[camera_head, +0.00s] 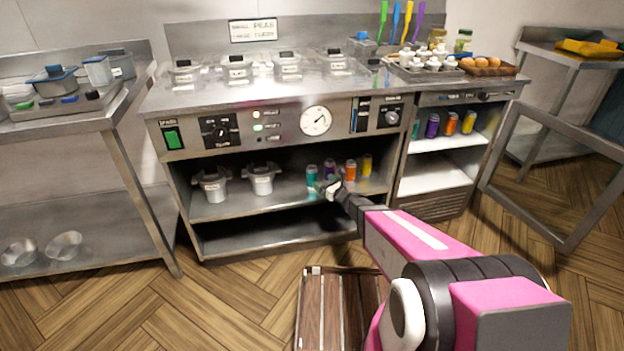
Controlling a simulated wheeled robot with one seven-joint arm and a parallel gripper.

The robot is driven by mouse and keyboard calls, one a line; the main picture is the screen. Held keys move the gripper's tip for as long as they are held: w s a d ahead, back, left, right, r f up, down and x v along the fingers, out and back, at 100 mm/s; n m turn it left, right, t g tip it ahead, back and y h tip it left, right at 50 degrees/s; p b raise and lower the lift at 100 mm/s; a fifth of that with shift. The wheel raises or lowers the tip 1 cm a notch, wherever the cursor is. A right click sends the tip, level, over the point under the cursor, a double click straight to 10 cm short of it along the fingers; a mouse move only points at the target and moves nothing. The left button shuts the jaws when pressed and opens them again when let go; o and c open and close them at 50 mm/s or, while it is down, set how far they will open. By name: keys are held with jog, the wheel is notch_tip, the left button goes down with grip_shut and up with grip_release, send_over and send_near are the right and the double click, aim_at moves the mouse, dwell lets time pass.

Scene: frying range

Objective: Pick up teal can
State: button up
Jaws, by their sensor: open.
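A teal can (312,174) stands upright at the left of a small group of cans on the middle shelf under the frying range. My pink arm reaches into that shelf from the lower right. My gripper (322,186) is open, right beside the lower part of the teal can. It is small in view, and I cannot tell whether its fingers are around the can or only in front of it. A second teal can (416,129) is partly visible in the open cabinet on the right.
Purple (329,168), orange (350,170) and yellow (366,165) cans stand close to the right of the teal can. Two grey pots (262,180) stand to its left. The range counter (215,98) is above. An open cabinet door (545,180) stands at right.

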aim_at(316, 175)
jog(key=x, duration=0.8)
jog(key=shift+w+a+r, duration=0.2)
jog(key=shift+w+r, duration=0.05)
jog(key=shift+r, duration=0.05)
jog(key=c, duration=1.2)
